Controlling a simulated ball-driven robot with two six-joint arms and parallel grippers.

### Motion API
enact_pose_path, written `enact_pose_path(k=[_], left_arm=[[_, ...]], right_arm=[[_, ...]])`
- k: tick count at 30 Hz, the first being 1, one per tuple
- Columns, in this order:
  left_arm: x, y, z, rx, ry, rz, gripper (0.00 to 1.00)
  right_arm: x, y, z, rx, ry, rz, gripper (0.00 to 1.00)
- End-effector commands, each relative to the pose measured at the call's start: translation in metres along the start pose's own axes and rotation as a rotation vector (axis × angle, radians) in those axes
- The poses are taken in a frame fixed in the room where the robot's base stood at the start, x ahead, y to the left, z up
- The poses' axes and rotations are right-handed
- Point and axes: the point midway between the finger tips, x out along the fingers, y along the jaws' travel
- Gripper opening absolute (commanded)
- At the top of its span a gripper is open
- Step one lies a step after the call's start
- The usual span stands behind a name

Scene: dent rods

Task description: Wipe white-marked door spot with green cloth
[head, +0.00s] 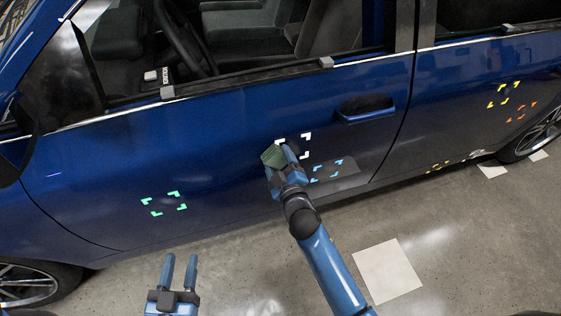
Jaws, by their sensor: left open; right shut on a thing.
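The blue car door (235,135) fills the middle of the head view. White corner marks (307,142) frame a spot on it, left of and below the door handle. My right gripper (281,160) is shut on a folded green cloth (271,155). The cloth is at the lower left of the white marks and covers part of them with the fingers. I cannot tell whether the cloth touches the door. My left gripper (180,272) is open and empty, low in the view, over the floor in front of the car.
Light-blue marks (327,170) lie just below the white ones. Green marks (164,204) are at lower left; yellow (505,96) and orange (521,111) ones are on the rear door. The door handle (366,108) sticks out. Grey blocks (326,63) sit on the window ledge.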

Motion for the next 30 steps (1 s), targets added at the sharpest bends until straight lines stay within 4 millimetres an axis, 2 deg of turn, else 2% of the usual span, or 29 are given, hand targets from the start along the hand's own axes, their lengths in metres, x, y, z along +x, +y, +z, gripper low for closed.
enact_pose_path(k=[7,22,30], left_arm=[[0.000,0.000,0.000,0.000,0.000,0.000,0.43],[0.000,0.000,0.005,0.000,0.000,0.000,0.43],[0.000,0.000,0.006,0.000,0.000,0.000,0.43]], right_arm=[[-0.005,0.000,0.000,0.000,0.001,0.000,0.43],[-0.050,-0.001,0.001,-0.001,0.000,-0.001,0.43],[-0.060,0.000,0.001,0.000,-0.001,0.000,0.43]])
